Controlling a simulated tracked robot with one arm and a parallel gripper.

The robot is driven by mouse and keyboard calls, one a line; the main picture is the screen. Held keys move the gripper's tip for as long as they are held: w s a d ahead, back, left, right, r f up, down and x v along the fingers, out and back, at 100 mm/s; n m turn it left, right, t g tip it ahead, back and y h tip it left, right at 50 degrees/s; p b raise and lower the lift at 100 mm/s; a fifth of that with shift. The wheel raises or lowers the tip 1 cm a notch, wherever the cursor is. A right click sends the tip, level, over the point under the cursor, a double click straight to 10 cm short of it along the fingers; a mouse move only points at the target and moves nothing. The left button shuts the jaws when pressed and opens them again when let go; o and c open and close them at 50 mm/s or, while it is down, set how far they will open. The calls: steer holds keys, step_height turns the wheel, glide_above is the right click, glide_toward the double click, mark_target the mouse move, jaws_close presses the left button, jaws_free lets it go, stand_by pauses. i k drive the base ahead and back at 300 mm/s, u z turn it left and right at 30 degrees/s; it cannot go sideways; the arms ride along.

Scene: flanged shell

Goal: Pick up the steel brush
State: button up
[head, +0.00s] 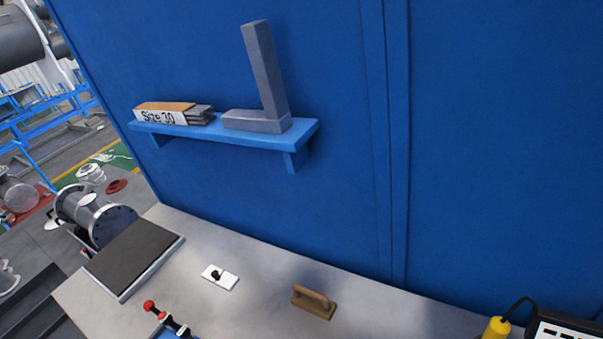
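A brown wooden block with a raised grip (313,301), which looks like the steel brush, lies on the grey bench top near the bottom middle of the head view. Its bristles do not show from here. Nothing touches it, and there is bare bench around it. My gripper is not in view.
A blue wall shelf (300,134) holds a grey L-shaped square (265,85) and a box marked "Size 30" (165,113). On the grey bench (255,262) are a dark plate (135,255), a small white piece (220,277), a red-knobbed tool (165,318) and a yellow-handled device (496,328).

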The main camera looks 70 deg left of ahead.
mark_target(314, 303)
steer(key=u, duration=0.65)
steer(key=k, duration=0.8)
steer(key=z, duration=0.65)
